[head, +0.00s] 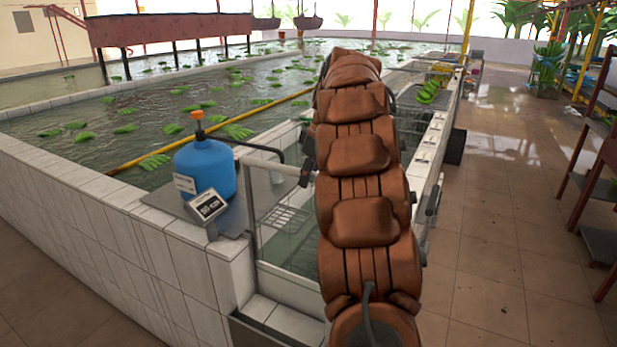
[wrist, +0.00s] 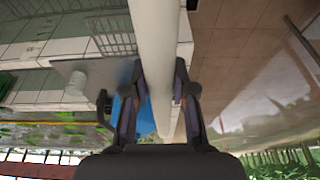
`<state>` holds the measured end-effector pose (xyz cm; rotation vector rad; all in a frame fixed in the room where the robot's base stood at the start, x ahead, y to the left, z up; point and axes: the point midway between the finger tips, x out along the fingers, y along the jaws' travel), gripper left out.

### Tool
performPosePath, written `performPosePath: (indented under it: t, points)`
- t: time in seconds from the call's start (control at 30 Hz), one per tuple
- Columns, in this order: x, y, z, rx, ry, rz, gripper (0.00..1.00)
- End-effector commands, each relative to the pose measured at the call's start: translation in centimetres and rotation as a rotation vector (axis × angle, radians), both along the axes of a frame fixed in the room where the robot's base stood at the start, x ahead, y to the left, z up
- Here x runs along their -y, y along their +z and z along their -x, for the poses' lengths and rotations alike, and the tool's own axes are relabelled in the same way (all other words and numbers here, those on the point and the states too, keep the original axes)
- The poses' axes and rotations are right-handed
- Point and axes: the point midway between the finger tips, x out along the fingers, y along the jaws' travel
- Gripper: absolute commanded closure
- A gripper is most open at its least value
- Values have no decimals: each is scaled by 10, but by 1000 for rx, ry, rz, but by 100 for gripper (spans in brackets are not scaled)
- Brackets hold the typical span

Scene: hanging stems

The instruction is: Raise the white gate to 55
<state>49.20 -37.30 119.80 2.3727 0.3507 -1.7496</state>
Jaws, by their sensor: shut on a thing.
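The white gate shows in the head view as a pale frame with a horizontal white bar (head: 275,166) across its top, over a channel at the tank's corner. The bar's right end meets my arm. In the wrist view a long white bar (wrist: 157,35) runs down between the fingers of my gripper (wrist: 160,85), which is shut on it.
A blue jug (head: 205,168) with an orange cap stands on a grey ledge left of the gate. The white-tiled tank wall (head: 100,205) borders water with floating green bunches. A dark rack (head: 598,175) stands at far right. The tiled floor (head: 505,210) between is clear.

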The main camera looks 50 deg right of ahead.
Motion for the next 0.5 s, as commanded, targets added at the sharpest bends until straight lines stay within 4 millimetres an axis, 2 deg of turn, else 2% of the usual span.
performPosePath:
  t: [0.5]
  points:
    - [0,11,-1,4,-2,2,100]
